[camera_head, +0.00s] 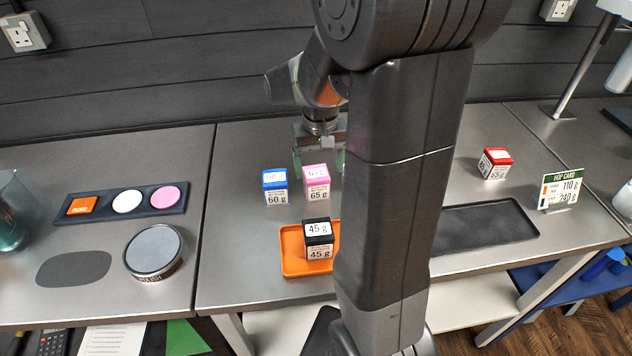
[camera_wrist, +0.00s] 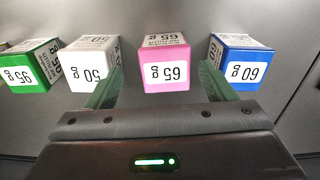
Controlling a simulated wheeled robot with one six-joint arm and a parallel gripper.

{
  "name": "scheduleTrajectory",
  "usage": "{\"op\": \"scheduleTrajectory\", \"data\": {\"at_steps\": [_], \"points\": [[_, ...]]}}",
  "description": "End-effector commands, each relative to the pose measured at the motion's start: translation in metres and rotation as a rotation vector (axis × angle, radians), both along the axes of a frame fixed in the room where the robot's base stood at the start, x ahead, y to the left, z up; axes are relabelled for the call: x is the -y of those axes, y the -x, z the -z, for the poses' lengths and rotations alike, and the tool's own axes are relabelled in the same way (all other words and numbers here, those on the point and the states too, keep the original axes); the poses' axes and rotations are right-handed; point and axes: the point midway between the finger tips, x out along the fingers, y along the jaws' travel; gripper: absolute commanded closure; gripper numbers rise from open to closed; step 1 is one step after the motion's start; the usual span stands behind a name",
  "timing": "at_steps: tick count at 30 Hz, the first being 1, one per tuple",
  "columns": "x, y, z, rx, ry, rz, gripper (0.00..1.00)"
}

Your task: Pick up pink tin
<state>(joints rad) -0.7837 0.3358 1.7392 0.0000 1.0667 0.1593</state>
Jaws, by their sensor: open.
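The pink tin (camera_head: 316,183) stands on the grey bench behind the orange tray, with a label reading 65 g. In the wrist view the pink tin (camera_wrist: 165,66) stands upright just beyond the fingers, roughly midway between them. My gripper (camera_wrist: 158,88) is open and empty, with one green finger towards the white tin and the other towards the blue tin. In the head view my gripper (camera_head: 320,160) is just behind the pink tin, partly hidden by my arm. I cannot tell whether a finger touches any tin.
The blue 60 g tin (camera_head: 276,186) and the white 50 g tin (camera_wrist: 92,62) flank the pink one closely. A green 95 g tin (camera_wrist: 30,66) is further left. A black 45 g tin (camera_head: 318,240) stands on the orange tray (camera_head: 291,262). A red tin (camera_head: 495,163) stands near a dark tray (camera_head: 480,228).

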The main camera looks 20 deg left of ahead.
Motion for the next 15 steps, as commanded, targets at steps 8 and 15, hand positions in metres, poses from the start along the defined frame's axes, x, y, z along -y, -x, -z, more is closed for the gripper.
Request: {"op": "scheduleTrajectory", "data": {"at_steps": [8, 15], "points": [[-0.003, 0.002, 0.023, -0.002, 0.003, -0.002, 0.24], [-0.006, 0.002, 0.056, -0.002, 0.003, -0.001, 0.24]]}}
